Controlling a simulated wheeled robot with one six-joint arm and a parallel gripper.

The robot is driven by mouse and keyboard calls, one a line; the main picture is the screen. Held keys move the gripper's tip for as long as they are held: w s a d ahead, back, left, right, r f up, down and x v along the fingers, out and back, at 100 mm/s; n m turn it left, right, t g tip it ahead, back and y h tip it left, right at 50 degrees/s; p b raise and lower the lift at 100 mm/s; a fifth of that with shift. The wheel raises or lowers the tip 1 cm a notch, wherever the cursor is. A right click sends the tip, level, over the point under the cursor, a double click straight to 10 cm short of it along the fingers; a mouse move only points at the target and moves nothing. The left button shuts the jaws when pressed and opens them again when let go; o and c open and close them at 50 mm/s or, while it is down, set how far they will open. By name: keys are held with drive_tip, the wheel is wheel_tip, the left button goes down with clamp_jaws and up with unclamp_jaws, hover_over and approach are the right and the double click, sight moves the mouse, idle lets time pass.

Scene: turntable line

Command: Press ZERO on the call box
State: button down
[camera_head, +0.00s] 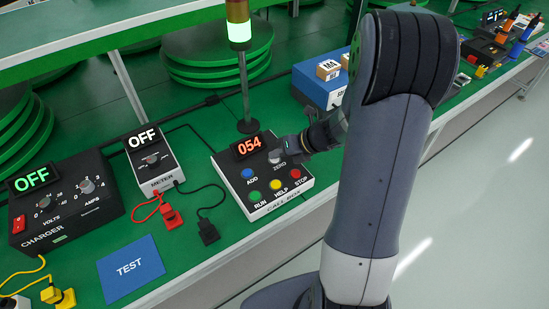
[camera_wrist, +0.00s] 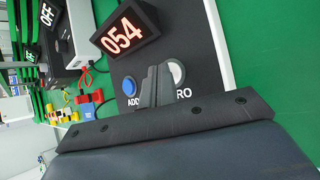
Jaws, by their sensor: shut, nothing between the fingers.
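The call box (camera_head: 229,190) stands on the green bench, with a black top panel and white sides. Its display (camera_head: 249,145) reads 054, and it also shows in the wrist view (camera_wrist: 124,36). The grey ZERO button (camera_head: 276,157) is at the upper right of the panel; in the wrist view the button (camera_wrist: 177,72) lies just right of the fingertips. The blue ADD button (camera_wrist: 129,86) is left of them. My gripper (camera_wrist: 158,72) is shut and empty, over the panel between ADD and ZERO. Part of the ZERO label is hidden. I cannot tell whether the fingers touch the panel.
A signal tower (camera_head: 240,60) with a lit pale green section rises behind the box. Left are a meter (camera_head: 151,166) and a charger (camera_head: 70,200), both reading OFF, plus cables and a blue TEST mat (camera_head: 130,268). A blue box (camera_head: 318,83) stands behind my arm.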

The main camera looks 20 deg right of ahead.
sight(278, 160)
idle(0.4)
drive_tip(key=shift+r+p, duration=0.7)
drive_tip(key=shift+p, duration=0.2)
wheel_tip(278, 160, up, 5)
drive_tip(key=p, duration=0.5)
drive_tip(key=shift+r, duration=0.1)
drive_tip(key=shift+f, duration=0.25)
drive_tip(key=shift+f+b, duration=0.8)
drive_tip(key=shift+b, duration=1)
wheel_tip(278, 160, up, 6)
drive_tip(key=p, duration=0.6)
drive_tip(key=shift+f, duration=0.1)
